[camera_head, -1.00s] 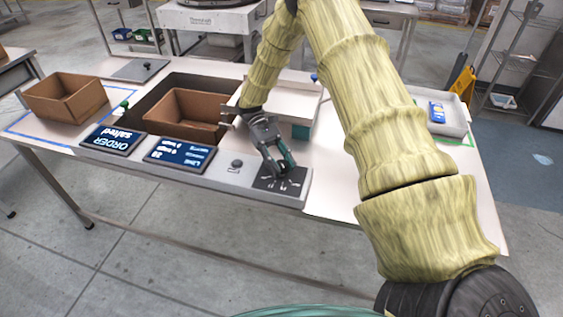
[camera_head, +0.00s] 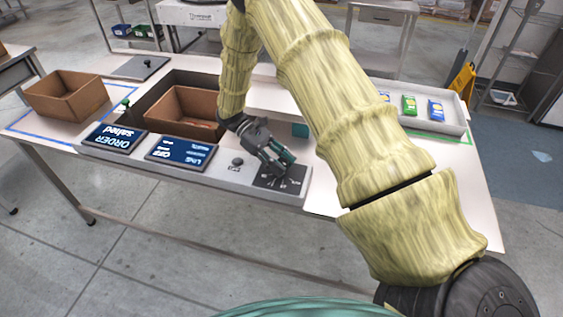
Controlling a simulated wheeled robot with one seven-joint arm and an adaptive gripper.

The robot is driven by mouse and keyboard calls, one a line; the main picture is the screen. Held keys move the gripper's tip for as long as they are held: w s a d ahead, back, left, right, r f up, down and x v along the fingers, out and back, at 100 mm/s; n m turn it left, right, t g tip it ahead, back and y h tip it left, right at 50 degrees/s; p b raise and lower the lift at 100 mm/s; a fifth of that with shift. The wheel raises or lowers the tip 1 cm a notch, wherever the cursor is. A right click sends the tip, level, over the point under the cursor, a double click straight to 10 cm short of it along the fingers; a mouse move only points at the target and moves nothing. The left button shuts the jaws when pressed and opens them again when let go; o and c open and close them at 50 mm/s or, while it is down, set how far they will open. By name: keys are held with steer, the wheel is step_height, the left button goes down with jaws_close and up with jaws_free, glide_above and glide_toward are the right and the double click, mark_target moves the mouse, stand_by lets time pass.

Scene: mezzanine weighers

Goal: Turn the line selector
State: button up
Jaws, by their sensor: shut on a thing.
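The line selector's dark square plate (camera_head: 293,187) with white marks is set in the right end of the grey control strip along the table's front edge. My gripper (camera_head: 284,169) reaches down onto this plate from the upper left. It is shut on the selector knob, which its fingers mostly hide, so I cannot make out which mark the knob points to. A blue screen (camera_head: 181,153) on the strip carries upside-down text with the words LINE and OFF.
A second screen (camera_head: 114,138) reads ORDER salted. Brown boxes (camera_head: 66,96) and (camera_head: 184,112) sit at the left and behind the strip. A grey tray (camera_head: 452,125) holds blue and green packets at right.

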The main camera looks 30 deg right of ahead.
steer(key=o, duration=1)
steer(key=v, duration=1.2)
